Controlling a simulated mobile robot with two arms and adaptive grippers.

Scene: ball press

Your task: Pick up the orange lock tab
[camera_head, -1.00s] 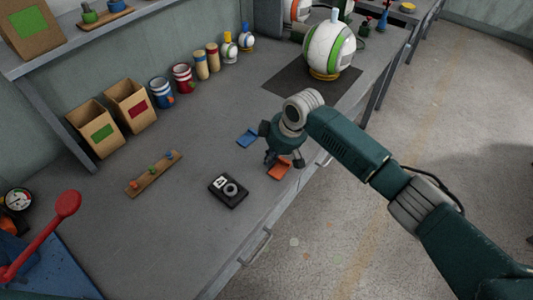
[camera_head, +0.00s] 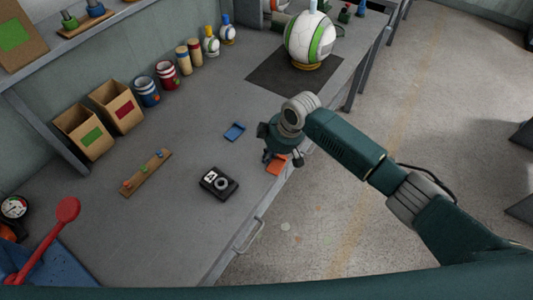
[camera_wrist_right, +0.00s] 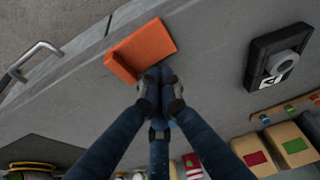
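The orange lock tab (camera_head: 276,165) lies on the grey workbench near its front edge. In the right wrist view the orange tab (camera_wrist_right: 146,49) shows as a flat plate with a raised flap, just beyond my fingertips. My right gripper (camera_head: 281,158) points down over the bench beside the tab. In the wrist view the right gripper's fingers (camera_wrist_right: 160,84) converge close together at the tab's near edge. Whether they touch it, or how far they are closed, is unclear. The tab appears to rest on the bench. My left gripper is not in view.
A blue tab (camera_head: 235,132) and a black device (camera_head: 218,183) lie nearby on the bench. A wooden strip with coloured pegs (camera_head: 147,174) lies to the left. A white-green ball (camera_head: 309,40) stands on a dark mat (camera_head: 270,80). A red lever (camera_head: 66,210) is at lower left.

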